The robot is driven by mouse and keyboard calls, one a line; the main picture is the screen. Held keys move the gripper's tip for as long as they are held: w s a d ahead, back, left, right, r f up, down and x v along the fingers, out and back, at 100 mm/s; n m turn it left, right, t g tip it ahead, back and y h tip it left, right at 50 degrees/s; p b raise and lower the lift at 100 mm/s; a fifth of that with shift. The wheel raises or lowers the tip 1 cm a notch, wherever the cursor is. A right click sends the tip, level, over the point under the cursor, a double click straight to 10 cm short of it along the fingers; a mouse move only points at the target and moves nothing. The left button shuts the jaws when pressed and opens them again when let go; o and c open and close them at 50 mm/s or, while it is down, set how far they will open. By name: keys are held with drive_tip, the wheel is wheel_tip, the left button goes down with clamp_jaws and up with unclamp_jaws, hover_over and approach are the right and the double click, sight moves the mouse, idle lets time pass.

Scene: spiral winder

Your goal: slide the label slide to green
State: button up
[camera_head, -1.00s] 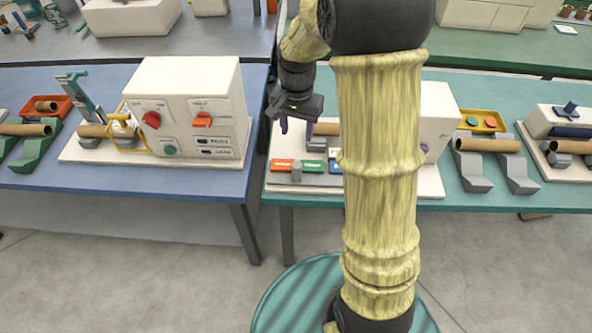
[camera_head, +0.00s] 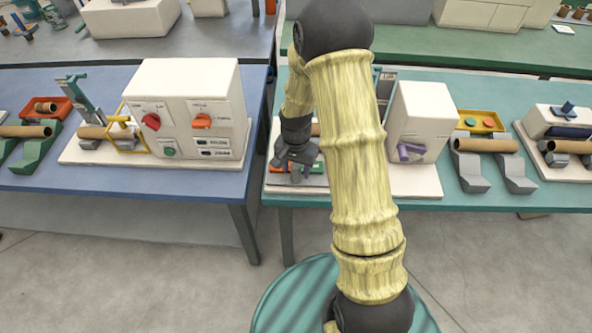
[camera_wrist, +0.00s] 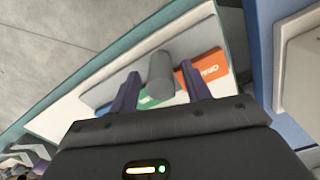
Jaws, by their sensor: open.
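The label slide is a grey upright knob (camera_wrist: 160,72) on a pale grey strip. In the wrist view the orange label (camera_wrist: 204,68) lies to its right, and the green label (camera_wrist: 149,102) shows behind and left of it, partly hidden. My gripper (camera_wrist: 160,80) is open, with its two dark purple fingers on either side of the knob and gaps between. In the head view my gripper (camera_head: 296,167) is low over the strip and hides the knob; part of the green label (camera_head: 314,167) shows beside it.
A white machine box (camera_head: 418,120) with a purple handle (camera_head: 410,152) stands right of my arm on the green table. The blue table (camera_head: 215,183) with another machine (camera_head: 190,100) is at left. A gap separates the tables.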

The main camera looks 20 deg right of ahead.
drive_tip(key=shift+f, duration=0.95)
clamp_jaws()
drive_tip(key=shift+d, duration=0.1)
